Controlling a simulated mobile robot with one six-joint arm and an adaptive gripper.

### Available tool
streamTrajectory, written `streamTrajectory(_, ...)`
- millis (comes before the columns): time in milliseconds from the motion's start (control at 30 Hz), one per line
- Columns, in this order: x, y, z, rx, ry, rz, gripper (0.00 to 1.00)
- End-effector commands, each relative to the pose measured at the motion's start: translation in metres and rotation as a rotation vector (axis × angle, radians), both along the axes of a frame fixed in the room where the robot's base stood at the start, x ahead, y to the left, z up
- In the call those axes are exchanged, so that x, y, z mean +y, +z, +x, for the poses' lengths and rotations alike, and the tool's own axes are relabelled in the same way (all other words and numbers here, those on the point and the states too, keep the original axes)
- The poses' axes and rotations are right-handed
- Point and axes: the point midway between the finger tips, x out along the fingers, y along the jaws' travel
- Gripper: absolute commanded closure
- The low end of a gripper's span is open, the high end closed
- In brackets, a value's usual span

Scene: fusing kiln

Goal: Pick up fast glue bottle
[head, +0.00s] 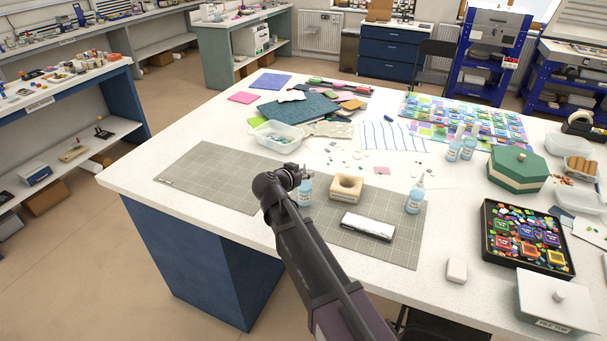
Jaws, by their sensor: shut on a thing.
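A small light-blue bottle with a white label (305,193) is at the left part of the grey cutting mats, near the middle of the table. My gripper (297,175) is shut on this bottle near its top. The gripper covers the cap and part of the left side. The label is too small to read, and I cannot tell whether the bottle's base touches the mat. A similar pale-blue bottle with a nozzle (415,197) stands upright on the right part of the mats. Two more similar bottles (455,147) stand farther back on the right.
A beige block with a round hole (346,187) and a white-and-dark flat case (367,226) lie right of the gripper. A clear tub (276,137) is behind it. A green lidded box (517,169) and a black tray of glass pieces (489,238) stand right.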

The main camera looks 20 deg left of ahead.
Motion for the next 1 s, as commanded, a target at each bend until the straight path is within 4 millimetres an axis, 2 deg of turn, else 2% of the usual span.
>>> streamTrajectory(33, 0.000, 0.009, 0.000, 0.000, 0.000, 0.000, 1.00)
streamTrajectory(167, 0.000, 0.022, 0.000, -0.001, 0.000, 0.000, 1.00)
streamTrajectory(500, -0.022, 0.026, -0.080, -0.001, 0.002, -0.002, 1.00)
streamTrajectory(700, -0.032, 0.029, -0.120, -0.001, 0.003, -0.001, 1.00)
streamTrajectory(800, -0.035, 0.031, -0.136, -0.001, 0.001, -0.001, 1.00)
streamTrajectory(1000, -0.037, 0.032, -0.150, -0.001, 0.001, 0.000, 1.00)
